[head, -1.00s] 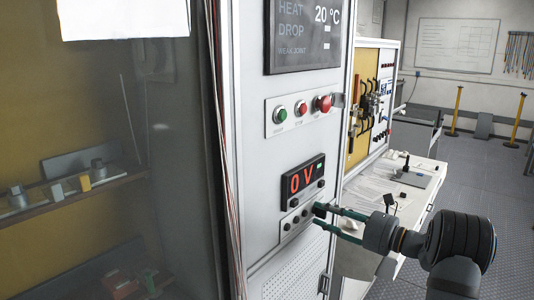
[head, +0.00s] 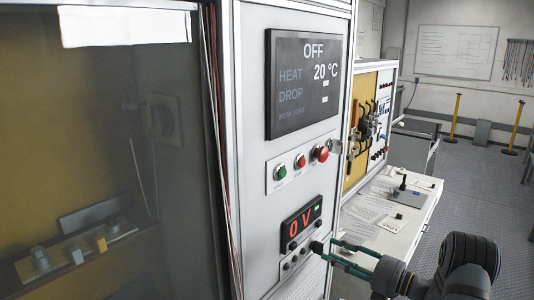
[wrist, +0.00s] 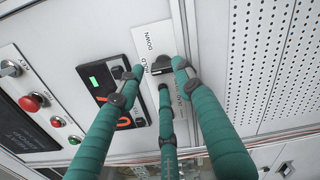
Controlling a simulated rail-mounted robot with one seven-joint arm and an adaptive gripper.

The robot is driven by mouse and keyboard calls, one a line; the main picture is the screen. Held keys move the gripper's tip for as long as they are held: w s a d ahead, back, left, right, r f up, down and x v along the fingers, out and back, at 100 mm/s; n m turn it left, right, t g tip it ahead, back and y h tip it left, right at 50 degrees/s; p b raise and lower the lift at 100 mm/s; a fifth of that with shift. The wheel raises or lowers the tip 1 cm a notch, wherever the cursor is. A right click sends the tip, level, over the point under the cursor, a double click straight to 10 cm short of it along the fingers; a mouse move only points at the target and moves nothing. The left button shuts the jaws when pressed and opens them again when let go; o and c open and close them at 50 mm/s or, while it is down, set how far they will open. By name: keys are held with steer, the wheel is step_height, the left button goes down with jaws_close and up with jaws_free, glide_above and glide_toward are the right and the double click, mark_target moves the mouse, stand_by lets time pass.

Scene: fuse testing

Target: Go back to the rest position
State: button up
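My gripper (head: 325,252) has teal fingers and is at the control strip (head: 297,256) below the red 0 V display (head: 301,222) on the grey cabinet. In the wrist view its fingertips (wrist: 156,72) are spread apart around a black switch (wrist: 160,66) on a white plate lettered DOWN and HOLD. The gripper looks open. I cannot tell whether a fingertip touches the switch or the plate. My arm comes in from the lower right in the head view.
Above are green and red buttons (head: 300,162) and a dark screen (head: 303,82) reading OFF and 20 °C. A white bench (head: 425,205) with papers and a small stand (head: 407,195) lies behind my gripper. The floor at right is largely clear.

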steer(key=b+v, duration=0.1)
steer(key=v, duration=0.5)
steer(key=shift+s+d, duration=0.15)
steer(key=shift+s, duration=0.05)
